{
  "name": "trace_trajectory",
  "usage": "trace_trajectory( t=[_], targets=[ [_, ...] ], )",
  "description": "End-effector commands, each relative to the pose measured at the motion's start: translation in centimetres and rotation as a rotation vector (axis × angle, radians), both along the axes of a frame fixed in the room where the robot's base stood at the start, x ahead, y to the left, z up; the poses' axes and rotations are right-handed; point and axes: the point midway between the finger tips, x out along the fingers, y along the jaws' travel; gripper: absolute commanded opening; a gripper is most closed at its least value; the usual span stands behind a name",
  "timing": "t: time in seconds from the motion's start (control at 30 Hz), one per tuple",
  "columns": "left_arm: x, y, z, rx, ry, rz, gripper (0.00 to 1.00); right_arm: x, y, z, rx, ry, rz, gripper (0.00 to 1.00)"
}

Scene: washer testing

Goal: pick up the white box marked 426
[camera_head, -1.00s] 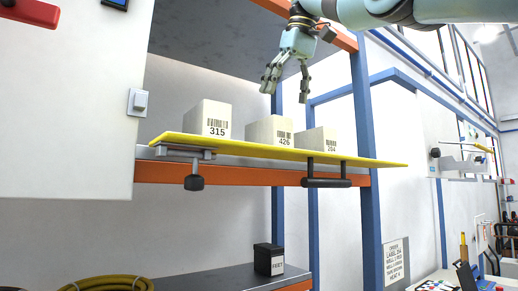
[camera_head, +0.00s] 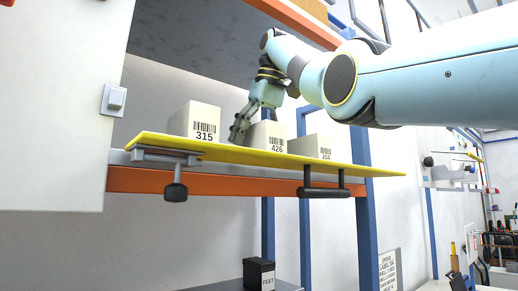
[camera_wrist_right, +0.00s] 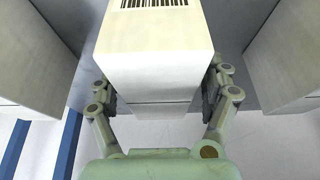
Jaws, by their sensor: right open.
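The white box marked 426 (camera_head: 268,138) stands upright on the yellow shelf board (camera_head: 240,155), between two other white boxes. My right gripper (camera_head: 240,130) reaches down from above, at the left side of box 426 in the head view. In the right wrist view, a white box with a barcode (camera_wrist_right: 155,50) fills the middle, and the open fingers of my right gripper stand on both sides of it. I cannot tell whether the fingers touch it. The number on it is out of that frame. My left gripper is not seen.
White box 315 (camera_head: 196,120) stands to the left and box 254 (camera_head: 312,147) to the right, with narrow gaps beside box 426. An orange beam (camera_head: 240,182) runs below the board. A black box marked FEET (camera_head: 259,274) sits lower down.

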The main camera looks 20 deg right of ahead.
Motion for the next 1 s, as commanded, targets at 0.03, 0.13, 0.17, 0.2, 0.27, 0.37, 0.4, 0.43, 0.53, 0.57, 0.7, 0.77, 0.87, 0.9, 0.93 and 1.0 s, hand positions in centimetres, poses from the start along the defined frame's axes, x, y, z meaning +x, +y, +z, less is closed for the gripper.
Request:
trace_trajectory(
  t=[0.03, 0.13, 0.17, 0.2, 0.27, 0.37, 0.4, 0.43, 0.53, 0.57, 0.7, 0.77, 0.87, 0.9, 0.93, 1.0],
  targets=[
    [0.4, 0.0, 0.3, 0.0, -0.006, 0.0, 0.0, 0.3, 0.0, -0.6, 0.0, 0.0, -0.001, 0.83],
    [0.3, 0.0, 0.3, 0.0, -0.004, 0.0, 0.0, 0.5, 0.1, -1.3, -0.001, 0.0, -0.001, 0.83],
    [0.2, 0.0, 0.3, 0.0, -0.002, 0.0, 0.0, 0.6, 0.1, -1.4, 0.0, -0.001, -0.001, 0.83],
    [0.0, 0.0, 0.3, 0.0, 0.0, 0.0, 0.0, 0.6, 0.1, -1.5, 0.0, -0.001, -0.001, 0.83],
    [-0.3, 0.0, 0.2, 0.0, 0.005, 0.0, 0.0, 0.6, 0.1, -1.5, 0.0, -0.001, -0.001, 0.83],
    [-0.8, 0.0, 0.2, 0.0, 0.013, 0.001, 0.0, 0.6, 0.1, -1.5, 0.0, -0.001, -0.001, 0.83],
    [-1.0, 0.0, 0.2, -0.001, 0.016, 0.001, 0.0, 0.6, 0.1, -1.5, 0.0, -0.001, -0.001, 0.83],
    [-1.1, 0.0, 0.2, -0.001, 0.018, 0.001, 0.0, 0.6, 0.1, -1.5, 0.0, -0.001, -0.001, 0.83],
    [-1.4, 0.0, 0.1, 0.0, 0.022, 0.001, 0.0, 0.6, 0.1, -1.6, 0.0, -0.001, -0.001, 0.83],
    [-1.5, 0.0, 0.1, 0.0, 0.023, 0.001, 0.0, 0.6, 0.1, -1.6, 0.0, -0.001, -0.001, 0.83],
    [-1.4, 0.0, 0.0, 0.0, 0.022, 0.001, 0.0, 0.6, 0.1, -1.8, -0.001, 0.0, -0.001, 0.83],
    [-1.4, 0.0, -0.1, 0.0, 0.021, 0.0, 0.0, 0.6, 0.1, -1.9, -0.001, 0.0, -0.001, 0.83],
    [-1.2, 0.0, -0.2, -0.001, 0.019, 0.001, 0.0, 0.6, 0.1, -2.0, -0.001, 0.0, -0.001, 0.83],
    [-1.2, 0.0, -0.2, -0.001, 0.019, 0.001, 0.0, 0.6, 0.1, -2.0, 0.0, -0.001, -0.001, 0.83],
    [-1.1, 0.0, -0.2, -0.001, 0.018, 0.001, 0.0, 0.6, 0.1, -2.0, 0.0, -0.001, -0.001, 0.83],
    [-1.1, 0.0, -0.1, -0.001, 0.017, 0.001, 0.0, 0.6, 0.1, -2.0, 0.0, -0.001, -0.001, 0.83]
  ],
)
